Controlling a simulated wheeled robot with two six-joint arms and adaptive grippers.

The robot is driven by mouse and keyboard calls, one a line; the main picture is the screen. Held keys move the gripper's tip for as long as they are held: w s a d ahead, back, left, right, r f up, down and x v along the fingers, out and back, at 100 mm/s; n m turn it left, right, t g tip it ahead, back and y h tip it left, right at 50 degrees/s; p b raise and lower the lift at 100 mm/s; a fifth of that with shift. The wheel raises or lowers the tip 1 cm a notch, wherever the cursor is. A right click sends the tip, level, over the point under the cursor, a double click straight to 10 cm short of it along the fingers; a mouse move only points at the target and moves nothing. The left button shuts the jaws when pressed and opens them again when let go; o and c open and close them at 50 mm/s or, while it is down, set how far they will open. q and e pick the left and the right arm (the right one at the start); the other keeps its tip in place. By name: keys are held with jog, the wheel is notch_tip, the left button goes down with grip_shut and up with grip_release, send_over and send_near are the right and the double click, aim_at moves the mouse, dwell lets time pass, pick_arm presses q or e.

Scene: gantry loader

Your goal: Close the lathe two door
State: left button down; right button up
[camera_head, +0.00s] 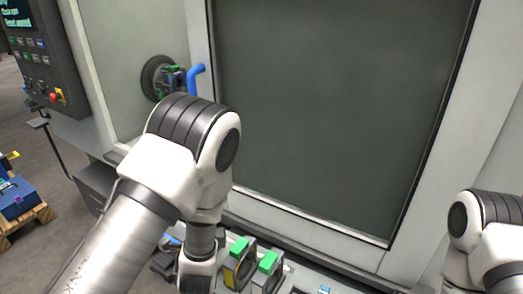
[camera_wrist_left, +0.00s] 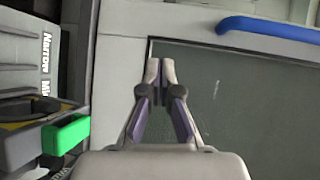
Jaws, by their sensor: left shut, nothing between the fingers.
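The lathe door has a pale frame (camera_head: 202,40) and a large dark window (camera_head: 335,100). Its blue handle (camera_head: 196,78) is on the left edge, with an open gap left of it that shows the chuck (camera_head: 164,78). In the left wrist view, the blue handle (camera_wrist_left: 268,28) lies at top right, apart from my left gripper (camera_wrist_left: 160,68). That gripper is shut and empty, seen against the dark window (camera_wrist_left: 240,90) and pale frame. In the head view its fingers are hidden below my arm. My right arm shows at the right edge, its gripper out of view.
Holders with green tabs (camera_head: 268,262) stand below the door, one also at left in the wrist view (camera_wrist_left: 66,134). A control panel (camera_head: 40,45) is upper left, a pallet with a blue bin (camera_head: 17,200) lower left.

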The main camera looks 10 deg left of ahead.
pick_arm(q)
jog(key=w+d+r+t, duration=0.2)
jog(key=d+r, duration=0.1)
jog(key=r, duration=0.6)
jog(key=w+a, duration=0.6)
jog(key=w, duration=0.4)
jog(key=shift+w+f+m+h, duration=0.15)
jog(key=shift+m+h, duration=0.15)
jog(key=shift+h, duration=0.1)
